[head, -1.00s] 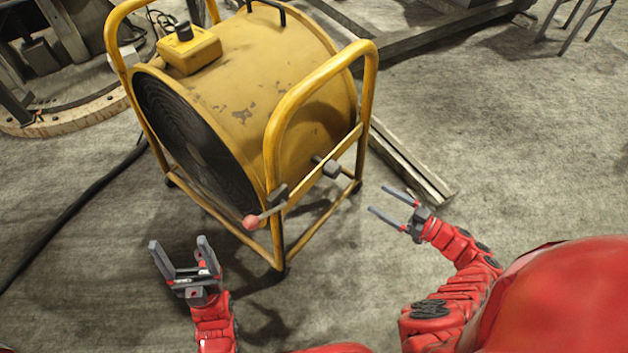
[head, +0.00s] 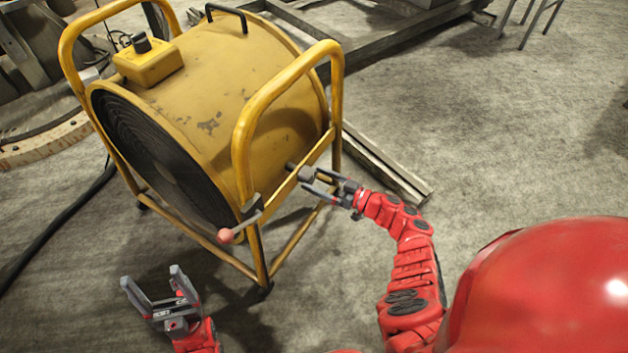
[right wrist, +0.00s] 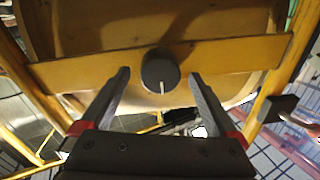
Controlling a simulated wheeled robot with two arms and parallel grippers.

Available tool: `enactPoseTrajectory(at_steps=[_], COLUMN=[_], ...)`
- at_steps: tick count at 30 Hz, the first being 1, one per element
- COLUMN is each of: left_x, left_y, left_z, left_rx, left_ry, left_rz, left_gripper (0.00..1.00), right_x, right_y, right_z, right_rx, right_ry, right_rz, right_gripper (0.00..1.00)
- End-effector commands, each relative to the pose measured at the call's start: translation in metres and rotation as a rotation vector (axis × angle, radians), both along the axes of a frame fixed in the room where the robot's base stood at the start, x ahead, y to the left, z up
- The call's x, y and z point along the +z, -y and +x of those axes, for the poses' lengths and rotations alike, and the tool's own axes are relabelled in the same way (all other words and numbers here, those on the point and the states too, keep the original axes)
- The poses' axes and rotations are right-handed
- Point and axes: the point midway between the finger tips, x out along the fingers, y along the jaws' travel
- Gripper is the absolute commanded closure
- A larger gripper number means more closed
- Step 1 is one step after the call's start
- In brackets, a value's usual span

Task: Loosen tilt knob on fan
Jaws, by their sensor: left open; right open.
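The yellow drum fan (head: 235,85) stands in its tubular frame on the floor. Its tilt knob (head: 306,174) is a dark round knob on the frame's side bar; in the right wrist view the knob (right wrist: 160,72) shows a pale mark pointing down. My right gripper (head: 318,184) is open at the knob. In the right wrist view its fingers (right wrist: 160,80) lie to the left and right of the knob, with gaps on both sides. My left gripper (head: 150,285) is open and empty, low in front of the fan.
A lever with a pink ball end (head: 226,235) sticks out from the frame's near corner, between my grippers. A yellow control box (head: 148,63) sits on the drum. Planks (head: 385,165) lie behind the fan.

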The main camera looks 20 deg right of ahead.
Motion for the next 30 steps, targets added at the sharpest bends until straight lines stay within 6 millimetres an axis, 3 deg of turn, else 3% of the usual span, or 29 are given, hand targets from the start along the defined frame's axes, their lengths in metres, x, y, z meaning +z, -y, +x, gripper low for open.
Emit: enactPoseTrajectory(at_steps=[14,27,28,30], left_x=[-0.004,-0.0041,-0.004,-0.004], left_y=[0.0,0.0,0.0,0.0], left_z=[-0.0001,0.0,-0.0001,0.0], left_rx=[0.0,0.0,0.0,0.0], left_ry=[0.0,0.0,0.0,0.0], left_rz=[0.0,0.0,0.0,0.0], left_gripper=[0.23,0.23,0.23,0.23], right_x=[-0.0006,-0.0006,-0.0006,-0.0007], right_y=[-0.0099,-0.01,-0.01,-0.01], right_z=[0.011,0.0108,0.0108,0.0108], right_rx=[-0.001,-0.001,0.0,0.0], right_ry=[-0.002,-0.002,-0.001,-0.001], right_rz=[-0.001,-0.001,-0.001,-0.002], right_gripper=[0.07,0.86,0.91,0.91])
